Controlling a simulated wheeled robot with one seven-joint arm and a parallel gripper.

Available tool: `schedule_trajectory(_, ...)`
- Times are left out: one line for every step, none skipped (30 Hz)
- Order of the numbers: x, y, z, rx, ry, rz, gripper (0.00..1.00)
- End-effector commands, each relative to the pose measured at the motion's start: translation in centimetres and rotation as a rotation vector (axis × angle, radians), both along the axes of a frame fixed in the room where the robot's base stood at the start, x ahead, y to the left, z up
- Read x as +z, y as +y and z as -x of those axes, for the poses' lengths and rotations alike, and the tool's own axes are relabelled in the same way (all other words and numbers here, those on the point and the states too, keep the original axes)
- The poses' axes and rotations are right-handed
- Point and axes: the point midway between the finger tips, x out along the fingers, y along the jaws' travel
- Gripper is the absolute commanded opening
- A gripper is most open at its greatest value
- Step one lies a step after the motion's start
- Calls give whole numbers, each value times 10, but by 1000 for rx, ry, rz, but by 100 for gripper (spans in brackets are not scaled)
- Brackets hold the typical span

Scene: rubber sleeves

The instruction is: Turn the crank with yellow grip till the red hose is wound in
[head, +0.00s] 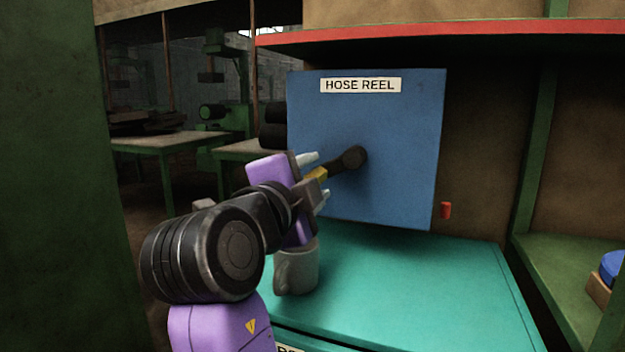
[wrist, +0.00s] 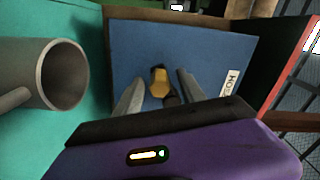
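The crank (head: 348,159) sits on the front of the blue hose reel box (head: 400,130). Its dark arm points left and slightly down from the hub. The yellow grip (head: 316,175) at its end sticks out towards my gripper (head: 315,179). The grip also shows in the wrist view (wrist: 159,82), between my two fingers (wrist: 157,92), with gaps on both sides. My gripper is open, and its fingers are on either side of the grip without closing on it. A short red piece (head: 445,210), perhaps the hose end, shows at the box's lower right edge.
A grey mug (head: 303,270) stands on the teal bench top (head: 400,285) just below my gripper; it is close in the wrist view (wrist: 62,75). A red-edged shelf (head: 480,32) runs above the box. The bench right of the mug is clear.

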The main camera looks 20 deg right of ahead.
Motion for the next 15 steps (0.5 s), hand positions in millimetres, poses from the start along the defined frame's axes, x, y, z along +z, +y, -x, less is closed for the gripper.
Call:
schedule_trajectory(0, 0, 0, 0, 0, 0, 47)
schedule_trajectory(0, 0, 0, 0, 1, 1, 47)
schedule_trajectory(0, 0, 0, 0, 1, 1, 47)
schedule_trajectory(0, 0, 0, 0, 1, 1, 47)
schedule_trajectory(0, 0, 0, 0, 1, 1, 47)
schedule_trajectory(0, 1, 0, 1, 1, 1, 47)
schedule_trajectory(0, 1, 1, 1, 1, 1, 47)
schedule_trajectory(0, 2, 2, 1, 0, 1, 47)
schedule_trajectory(0, 4, 5, 1, 0, 1, 47)
schedule_trajectory(0, 6, 7, 1, 1, 2, 47)
schedule_trajectory(0, 9, 10, 2, 1, 2, 47)
schedule_trajectory(0, 13, 15, 3, 1, 2, 47)
schedule_trajectory(0, 16, 19, 4, 0, 1, 47)
schedule_trajectory(0, 18, 23, 4, 0, 1, 47)
schedule_trajectory(0, 22, 29, 3, 0, 2, 47)
